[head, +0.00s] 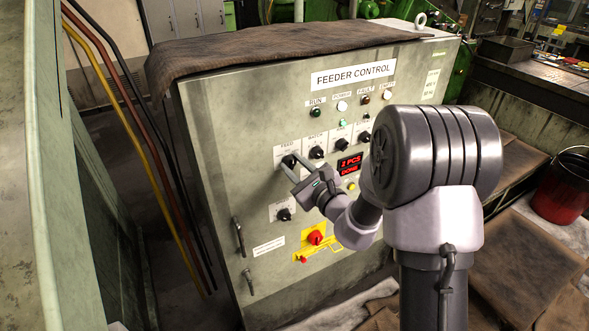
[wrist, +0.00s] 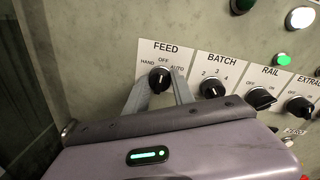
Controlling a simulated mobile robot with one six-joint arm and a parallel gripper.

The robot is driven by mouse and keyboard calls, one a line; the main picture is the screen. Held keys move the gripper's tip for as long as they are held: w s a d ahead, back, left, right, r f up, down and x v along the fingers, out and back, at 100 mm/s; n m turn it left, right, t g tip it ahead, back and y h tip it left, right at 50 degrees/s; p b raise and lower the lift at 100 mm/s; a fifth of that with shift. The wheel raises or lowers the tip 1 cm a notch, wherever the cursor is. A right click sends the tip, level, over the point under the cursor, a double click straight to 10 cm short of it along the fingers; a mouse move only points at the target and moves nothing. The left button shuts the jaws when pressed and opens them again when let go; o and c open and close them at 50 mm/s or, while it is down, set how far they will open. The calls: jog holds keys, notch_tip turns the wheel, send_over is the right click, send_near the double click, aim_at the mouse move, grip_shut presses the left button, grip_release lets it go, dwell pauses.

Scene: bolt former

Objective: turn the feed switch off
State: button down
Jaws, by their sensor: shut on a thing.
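The feed switch is a black round knob (wrist: 159,79) under the label FEED, with positions HAND, OFF and AUTO, on the grey feeder control cabinet (head: 215,130). My gripper (wrist: 161,75) has one finger on each side of the knob and is shut on it. The knob's pointer is too small to read surely.
The batch switch (wrist: 212,84) and rail switch (wrist: 261,98) sit close to the right. Below are another black knob (head: 284,214) and a red knob on yellow (head: 315,237). A brown cloth (head: 270,48) covers the cabinet top.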

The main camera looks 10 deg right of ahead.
jog(key=shift+n, duration=0.4)
jog(key=c, duration=1.1)
grip_release()
jog(key=shift+o, duration=0.2)
jog(key=b+v, duration=1.1)
jog(key=v, duration=0.6)
jog(key=shift+s, duration=0.2)
jog(key=shift+r, duration=0.1)
